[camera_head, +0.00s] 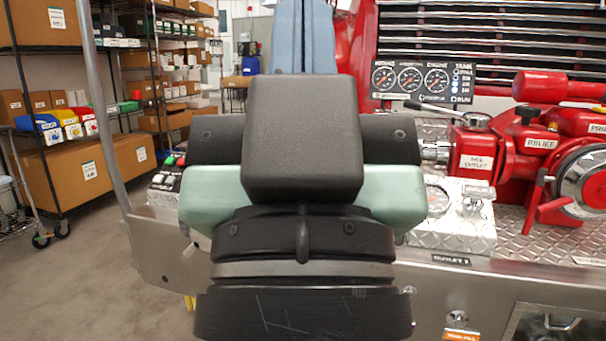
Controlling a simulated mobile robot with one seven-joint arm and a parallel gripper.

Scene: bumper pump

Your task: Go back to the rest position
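A black and pale green jointed structure, which looks like my own arm, fills the middle of the view and hides what is behind it. I see no gripper fingers, so my gripper is out of view or hidden. Right of the arm stands the red pump outlet (480,152) on the metal bumper deck (515,222). A gauge panel (422,83) with three round dials is behind it.
A red valve with a round silver-faced cap (588,182) stands at the far right. A small control box (458,212) sits close beside the arm. A steel post (96,95) rises at left. Shelves with cardboard boxes (80,175) stand beyond open floor (85,280).

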